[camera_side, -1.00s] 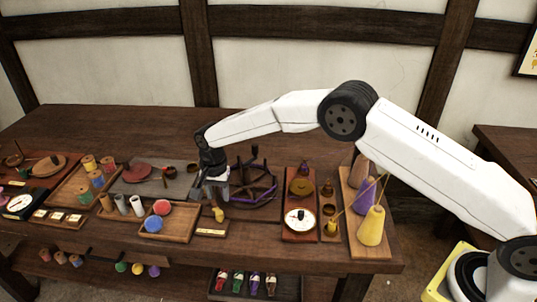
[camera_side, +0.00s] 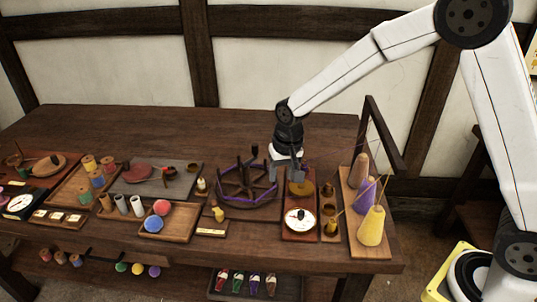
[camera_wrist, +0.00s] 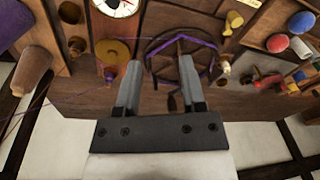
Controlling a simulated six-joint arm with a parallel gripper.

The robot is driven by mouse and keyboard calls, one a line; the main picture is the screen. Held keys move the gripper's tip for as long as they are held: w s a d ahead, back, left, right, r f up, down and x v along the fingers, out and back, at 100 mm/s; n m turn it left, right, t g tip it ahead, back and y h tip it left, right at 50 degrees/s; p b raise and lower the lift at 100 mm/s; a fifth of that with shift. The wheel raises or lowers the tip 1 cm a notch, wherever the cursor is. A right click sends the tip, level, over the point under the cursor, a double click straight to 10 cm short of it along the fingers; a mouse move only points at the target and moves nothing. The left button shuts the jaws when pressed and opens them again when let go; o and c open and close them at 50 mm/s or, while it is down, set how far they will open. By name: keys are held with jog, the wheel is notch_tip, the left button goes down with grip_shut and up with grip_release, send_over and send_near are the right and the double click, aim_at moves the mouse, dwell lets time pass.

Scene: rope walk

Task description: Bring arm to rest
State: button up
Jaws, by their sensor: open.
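The cord shows no clear hold by my fingers.
A rack of cones, brown, purple and yellow (camera_side: 371,226), stands to the right with a dark upright frame (camera_side: 385,135). A wooden tray (camera_side: 182,232) holds a red and a blue ball. The table's back left (camera_side: 130,125) is clear.

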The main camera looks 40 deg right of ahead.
jog(key=s+d+n, duration=0.2)
jog(key=s+d, duration=0.1)
jog(key=s, duration=0.6)
jog(key=s+d+n+t, duration=0.1)
jog(key=s+d+n, duration=0.1)
jog(key=s, duration=0.6)
jog(key=shift+s+d+r, duration=0.4)
jog(key=shift+d+r, duration=0.05)
jog(key=shift+d, duration=0.1)
jog(key=shift+c, duration=0.2)
jog(key=shift+w, duration=0.1)
grip_shut()
jog(key=w+a+f+m+y, duration=0.1)
jog(key=w+f+m+y, duration=0.1)
jog(key=w+m, duration=0.5)
jog(key=w+a+f+m+t+y, duration=0.1)
jog(key=w+a+f+m+y, duration=0.1)
jog(key=w+m, duration=0.6)
jog(key=w+a+f+m+t+y, duration=0.1)
jog(key=w+a+f+m+y, duration=0.1)
jog(key=w+f+m, duration=0.4)
jog(key=shift+w+a+m+y, duration=0.15)
jog(key=shift+w+m+y, duration=0.65)
jog(key=shift+m, duration=0.6)
